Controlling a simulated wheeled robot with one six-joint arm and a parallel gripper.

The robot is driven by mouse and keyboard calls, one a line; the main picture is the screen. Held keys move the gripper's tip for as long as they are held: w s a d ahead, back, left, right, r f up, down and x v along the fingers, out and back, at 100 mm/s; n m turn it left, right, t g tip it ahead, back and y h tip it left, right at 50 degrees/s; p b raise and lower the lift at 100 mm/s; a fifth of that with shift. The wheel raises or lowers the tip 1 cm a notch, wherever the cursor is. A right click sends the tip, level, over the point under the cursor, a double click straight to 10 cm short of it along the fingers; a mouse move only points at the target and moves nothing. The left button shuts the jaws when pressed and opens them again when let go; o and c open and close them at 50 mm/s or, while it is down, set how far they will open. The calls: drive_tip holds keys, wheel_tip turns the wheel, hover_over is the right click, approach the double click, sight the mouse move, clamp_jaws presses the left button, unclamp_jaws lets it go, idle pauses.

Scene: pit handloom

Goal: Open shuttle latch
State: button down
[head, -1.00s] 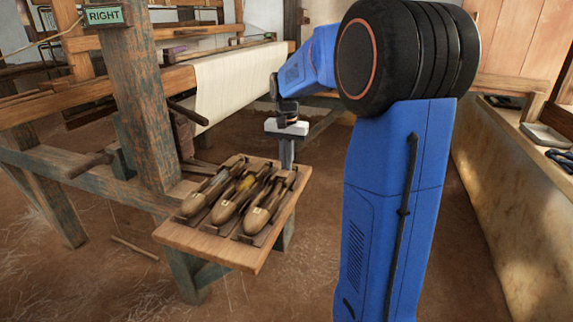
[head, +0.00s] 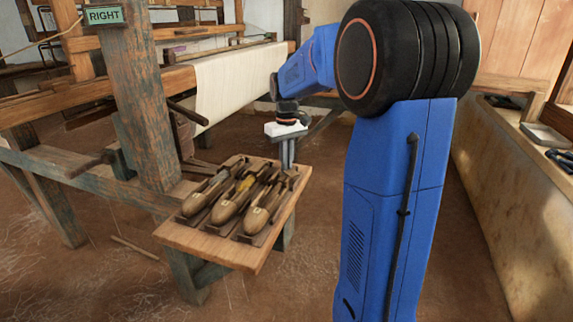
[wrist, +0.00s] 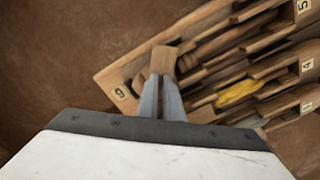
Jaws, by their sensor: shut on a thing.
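Three wooden shuttles lie side by side on a small wooden stand in the head view: the left one (head: 205,194), the middle one (head: 233,202) with yellow thread (wrist: 236,93), and the right one (head: 262,211). My gripper (head: 287,166) points down at the stand's far right end. In the wrist view its two fingers (wrist: 164,80) close on a small wooden block, apparently the shuttle latch (wrist: 163,58), near the end of the wood marked like a 9 (wrist: 121,92). The fingers hide the block's lower part, and its joint to the wood below is unclear.
The stand's top (head: 225,250) has bare wood at its front. The loom's thick post (head: 143,110) and pale cloth (head: 235,85) rise to the left and behind. A ledge with a tray (head: 545,136) is at the right. The floor between is open.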

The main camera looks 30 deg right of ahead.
drive_tip(key=n, duration=0.3)
drive_tip(key=shift+n, duration=2.2)
drive_tip(key=c, duration=1.9)
unclamp_jaws()
